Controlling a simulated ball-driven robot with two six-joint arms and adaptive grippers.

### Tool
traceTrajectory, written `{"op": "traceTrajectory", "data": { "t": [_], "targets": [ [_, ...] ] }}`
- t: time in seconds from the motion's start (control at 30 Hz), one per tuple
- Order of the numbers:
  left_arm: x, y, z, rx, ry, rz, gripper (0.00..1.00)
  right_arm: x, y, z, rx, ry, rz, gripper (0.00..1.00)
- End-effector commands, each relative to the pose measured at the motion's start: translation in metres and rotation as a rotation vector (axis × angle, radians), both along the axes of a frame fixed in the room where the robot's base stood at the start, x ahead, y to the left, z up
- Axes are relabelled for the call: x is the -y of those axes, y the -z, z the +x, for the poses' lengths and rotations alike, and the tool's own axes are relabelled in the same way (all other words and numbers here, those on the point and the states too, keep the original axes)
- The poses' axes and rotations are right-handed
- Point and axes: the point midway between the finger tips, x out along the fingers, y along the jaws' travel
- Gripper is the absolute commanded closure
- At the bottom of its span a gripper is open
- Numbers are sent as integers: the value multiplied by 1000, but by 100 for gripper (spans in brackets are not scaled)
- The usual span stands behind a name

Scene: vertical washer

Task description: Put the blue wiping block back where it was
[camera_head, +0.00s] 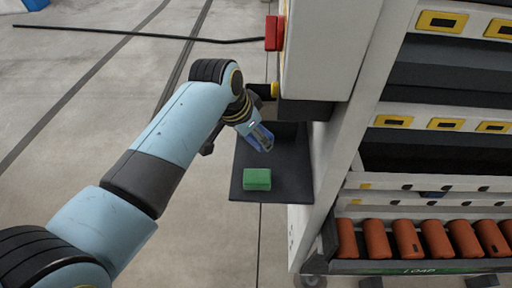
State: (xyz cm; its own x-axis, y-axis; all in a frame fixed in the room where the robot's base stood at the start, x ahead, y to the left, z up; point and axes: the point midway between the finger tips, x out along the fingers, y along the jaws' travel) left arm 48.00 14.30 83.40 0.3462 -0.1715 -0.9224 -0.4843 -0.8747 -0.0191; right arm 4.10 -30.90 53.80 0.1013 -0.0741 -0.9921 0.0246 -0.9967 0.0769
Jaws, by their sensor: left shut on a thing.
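My left gripper (258,138) is over the back part of a small dark shelf (243,175) on the side of the machine. It is shut on the blue wiping block (264,136), which shows as a small blue patch at the fingertips and is mostly hidden by the fingers. I cannot tell whether the block touches the shelf. A green block (257,180) lies near the front edge of the shelf, apart from the gripper. My right gripper is out of view.
The white machine (322,50) rises right of the shelf, with a red box (274,33) and a yellow part above it. Orange cylinders (407,240) lie in a low rack at the right. A dark cable crosses the floor behind. The floor left of the shelf is clear.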

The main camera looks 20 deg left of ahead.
Motion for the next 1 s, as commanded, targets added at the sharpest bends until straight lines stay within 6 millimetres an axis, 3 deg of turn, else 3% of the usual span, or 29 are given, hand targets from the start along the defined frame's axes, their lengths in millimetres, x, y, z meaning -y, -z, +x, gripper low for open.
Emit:
{"op": "traceTrajectory", "data": {
  "t": [0.4,0.83,0.87,0.93,1.0],
  "targets": [
    [-1,53,-1,-3,1,-1,70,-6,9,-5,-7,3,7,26],
    [3,61,0,-1,-1,-1,70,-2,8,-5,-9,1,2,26],
    [3,61,0,-1,-1,-1,38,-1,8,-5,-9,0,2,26],
    [2,60,0,-1,-1,-1,29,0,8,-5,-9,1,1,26],
    [2,60,0,-1,-1,-1,29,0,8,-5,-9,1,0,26]
  ]
}}
